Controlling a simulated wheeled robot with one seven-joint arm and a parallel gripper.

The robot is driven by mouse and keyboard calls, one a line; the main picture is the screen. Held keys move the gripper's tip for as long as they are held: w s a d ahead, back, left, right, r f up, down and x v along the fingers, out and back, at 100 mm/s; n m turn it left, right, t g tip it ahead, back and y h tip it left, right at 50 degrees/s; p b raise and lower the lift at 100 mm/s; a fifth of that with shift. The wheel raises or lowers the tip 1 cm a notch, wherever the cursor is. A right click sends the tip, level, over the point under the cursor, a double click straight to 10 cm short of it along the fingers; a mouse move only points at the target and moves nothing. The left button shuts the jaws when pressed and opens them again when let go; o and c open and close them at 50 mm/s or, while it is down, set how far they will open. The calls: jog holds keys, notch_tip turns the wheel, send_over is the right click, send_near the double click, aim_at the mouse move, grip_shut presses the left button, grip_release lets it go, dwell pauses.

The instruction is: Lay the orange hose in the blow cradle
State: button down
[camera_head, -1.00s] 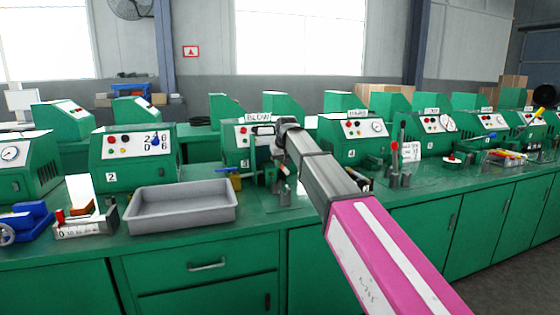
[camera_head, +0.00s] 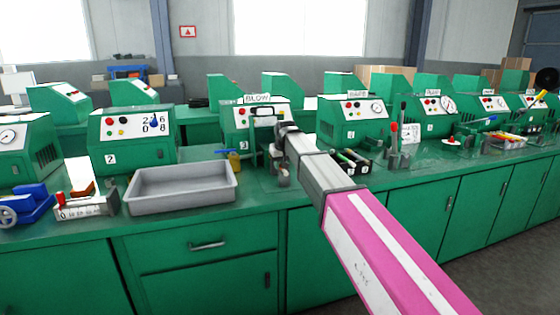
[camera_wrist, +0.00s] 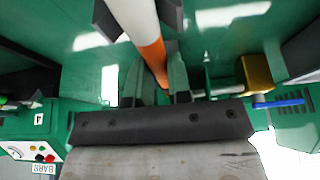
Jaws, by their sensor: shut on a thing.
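The orange hose (camera_wrist: 152,50), with a white length at its far part, runs between the two fingers of my gripper (camera_wrist: 155,88) in the wrist view. The fingers are shut on it. In the head view my gripper (camera_head: 284,136) is in front of the green machine marked BLOW (camera_head: 257,99), number 3, and the hose is hidden there. Grey upright posts (camera_head: 283,179), apparently the blow cradle, stand on the bench below my gripper.
A brass valve with a blue lever (camera_head: 234,161) stands left of the posts; it also shows in the wrist view (camera_wrist: 256,74). An empty grey tray (camera_head: 182,190) lies further left. Machine 4 (camera_head: 354,120) and dark-and-green items (camera_head: 350,160) are to the right.

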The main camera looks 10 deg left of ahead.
jog(key=c, duration=1)
grip_release()
jog(key=v, duration=1)
jog(key=shift+s+r, duration=0.2)
jog(key=shift+r, duration=0.15)
